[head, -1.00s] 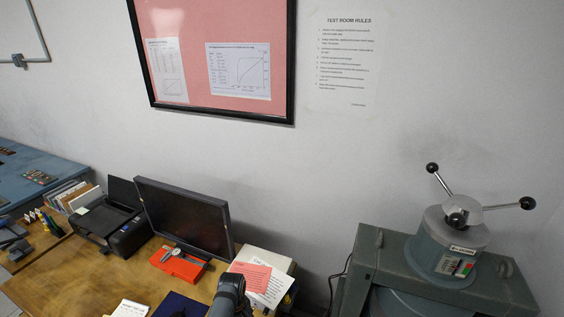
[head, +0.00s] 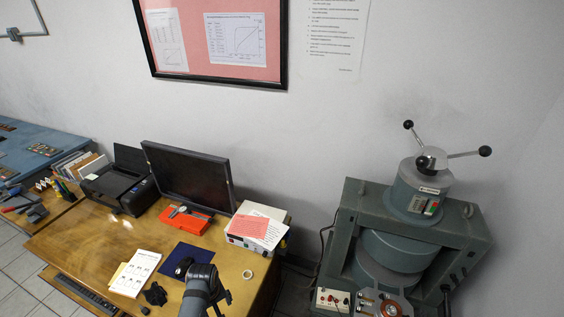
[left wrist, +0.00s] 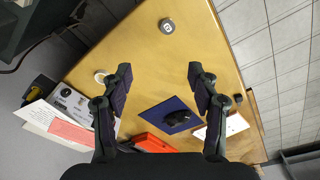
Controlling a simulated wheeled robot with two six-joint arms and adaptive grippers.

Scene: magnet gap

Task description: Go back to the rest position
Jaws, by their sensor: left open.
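My left gripper (head: 190,297) is low in the head view, above the wooden desk (head: 95,240), its fingers partly hidden by my arm. In the left wrist view, its two dark fingers (left wrist: 158,75) are spread apart with only bare desk between their tips; it is open and empty. My right gripper is in neither view.
The desk holds a monitor (head: 187,178), printer (head: 118,185), orange case (head: 185,221), blue mat (head: 203,251) with a black object, white pad (head: 135,270), and tape ring (head: 247,273). A small grey round object (left wrist: 167,26) lies on bare desk. A terminal box (head: 333,298) sits by the magnet.

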